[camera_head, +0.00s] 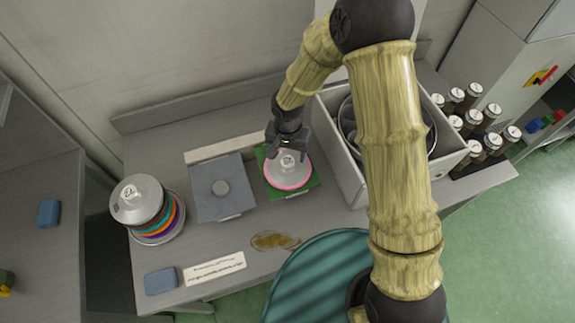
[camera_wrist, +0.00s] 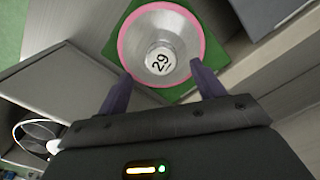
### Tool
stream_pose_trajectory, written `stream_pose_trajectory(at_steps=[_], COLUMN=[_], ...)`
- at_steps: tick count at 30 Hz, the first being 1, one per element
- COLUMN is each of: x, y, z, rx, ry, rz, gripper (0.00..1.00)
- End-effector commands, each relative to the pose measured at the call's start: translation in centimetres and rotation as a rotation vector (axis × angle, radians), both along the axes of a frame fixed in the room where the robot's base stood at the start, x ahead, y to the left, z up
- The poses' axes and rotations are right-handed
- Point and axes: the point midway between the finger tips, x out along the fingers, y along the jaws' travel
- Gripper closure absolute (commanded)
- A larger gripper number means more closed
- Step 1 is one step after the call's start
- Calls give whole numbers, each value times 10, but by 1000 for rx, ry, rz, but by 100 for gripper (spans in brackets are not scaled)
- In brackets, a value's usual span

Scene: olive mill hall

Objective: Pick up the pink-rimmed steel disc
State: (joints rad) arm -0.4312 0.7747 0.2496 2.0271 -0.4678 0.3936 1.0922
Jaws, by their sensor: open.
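The pink-rimmed steel disc (camera_head: 288,172) lies on a green square mat (camera_head: 309,186) on the bench. It has a raised knob at its centre. In the wrist view the disc (camera_wrist: 187,71) shows its pink rim, and its knob is marked 29; the green mat (camera_wrist: 114,45) shows around it. My gripper (camera_head: 287,150) is over the far side of the disc in the head view. In the wrist view its two dark purple fingers (camera_wrist: 161,84) are apart, near the disc's lower edge with the knob ahead between them. The jaws are empty. I cannot tell whether the fingers touch the disc.
A stack of coloured discs under a steel lid (camera_head: 137,200) stands farther left. A grey bin (camera_head: 350,181) is close on the right, with several dark jars (camera_head: 471,122) beyond. A label strip (camera_head: 215,267) lies in front.

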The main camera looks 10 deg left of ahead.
Motion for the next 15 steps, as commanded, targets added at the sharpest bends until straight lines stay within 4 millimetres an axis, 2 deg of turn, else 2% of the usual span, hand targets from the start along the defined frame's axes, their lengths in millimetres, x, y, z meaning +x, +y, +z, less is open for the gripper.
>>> stream_pose_trajectory(at_steps=[15], x=[3], y=[2], z=[-48], rx=[0], ry=[2], rz=[2], gripper=[32])
